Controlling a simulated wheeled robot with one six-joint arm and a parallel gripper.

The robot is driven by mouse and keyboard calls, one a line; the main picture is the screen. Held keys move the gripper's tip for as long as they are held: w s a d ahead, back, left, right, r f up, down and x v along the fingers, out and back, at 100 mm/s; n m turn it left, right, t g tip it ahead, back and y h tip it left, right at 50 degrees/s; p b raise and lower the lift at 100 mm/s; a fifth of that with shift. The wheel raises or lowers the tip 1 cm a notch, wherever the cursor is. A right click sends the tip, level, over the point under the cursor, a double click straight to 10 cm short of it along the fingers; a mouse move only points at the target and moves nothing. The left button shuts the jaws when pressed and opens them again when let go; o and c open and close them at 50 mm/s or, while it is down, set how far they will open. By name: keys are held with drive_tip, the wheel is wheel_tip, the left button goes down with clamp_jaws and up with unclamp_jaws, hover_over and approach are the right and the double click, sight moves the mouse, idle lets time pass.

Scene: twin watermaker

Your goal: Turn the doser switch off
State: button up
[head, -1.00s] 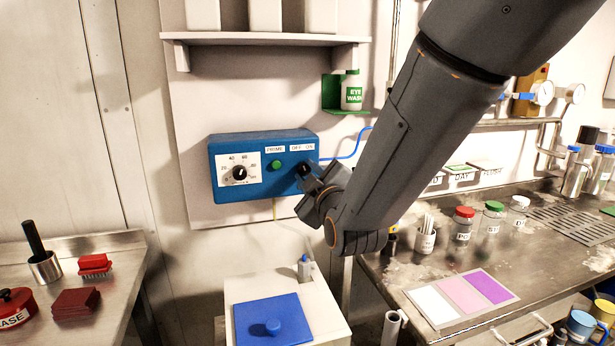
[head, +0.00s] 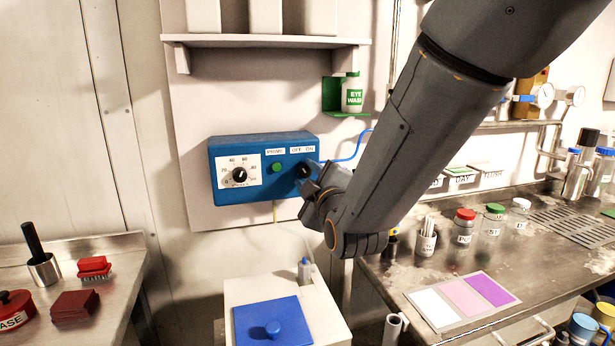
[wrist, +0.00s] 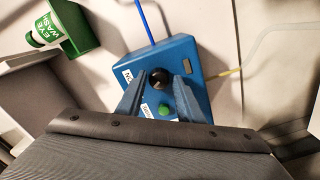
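The doser (head: 225,145) is a blue box on the wall panel with a numbered dial, a green button and a black switch knob (head: 304,170) under OFF and ON labels. In the wrist view the black knob (wrist: 158,78) lies between the two fingers of my gripper (wrist: 159,80). The fingers are apart, one on each side of the knob, with gaps visible. Whether the tips reach the knob's depth is unclear. In the head view my gripper (head: 312,188) is just below and right of the knob. I cannot read which way the knob points.
The green PRIME button (head: 278,167) is close to the knob, and the dial (head: 239,174) is farther left. A blue tube (head: 350,152) leaves the box's right side. The eye wash bottle (head: 352,92) stands above right. A white container with a blue lid (head: 273,322) is below.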

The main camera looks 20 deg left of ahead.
drive_tip(key=shift+o, duration=0.6)
drive_tip(key=b+v, duration=0.1)
drive_tip(key=v, duration=0.7)
drive_tip(key=shift+a, duration=0.1)
